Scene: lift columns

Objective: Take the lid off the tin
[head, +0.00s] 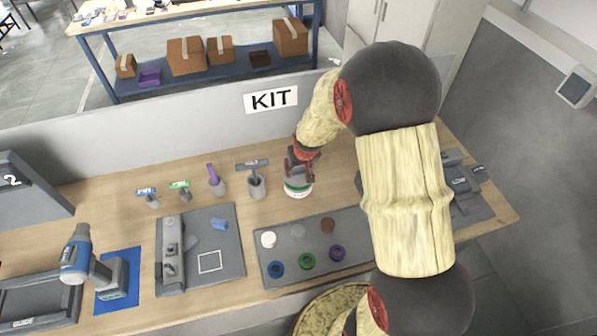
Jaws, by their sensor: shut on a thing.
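The tin (298,192) stands on the wooden bench right of centre, below the KIT sign. It is small and pale, with a dark green band low on its side. My gripper (298,177) points down onto its top and is shut on it. The fingers cover the top, so I cannot tell the lid from the body or see any gap between them. The tin looks upright and rests on or just above the bench.
A grey tray (290,260) with coloured rings and small pieces lies in front. A grey holder (256,185) stands left of the tin. A grey fixture board (225,262) and a drill (77,255) are further left. Bare bench (335,190) shows right of the tin.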

